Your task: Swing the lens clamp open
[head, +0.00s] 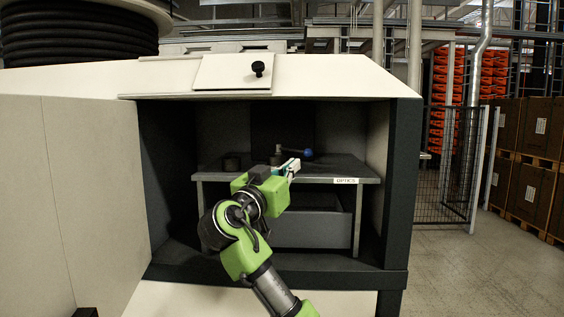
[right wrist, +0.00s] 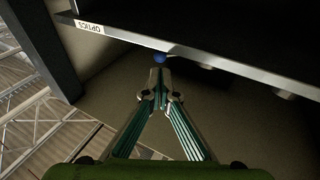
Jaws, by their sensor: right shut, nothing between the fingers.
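The lens clamp shows in the head view as a dark lever with a blue ball knob (head: 307,153) at its right end, above the grey shelf labelled OPTICS (head: 345,181). In the right wrist view the blue knob (right wrist: 159,58) is just beyond my fingertips, at the shelf edge. My right gripper (head: 294,165) reaches into the cabinet at the shelf, close to the knob. Its fingers (right wrist: 160,76) are shut with nothing between them. I cannot tell whether they touch the knob. My arm and gripper hide part of the shelf. My left gripper is out of view.
The cabinet's side walls and dark right post (head: 403,190) bound the opening. A large pale door panel (head: 70,200) stands at the left. A grey box (head: 310,229) sits under the shelf.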

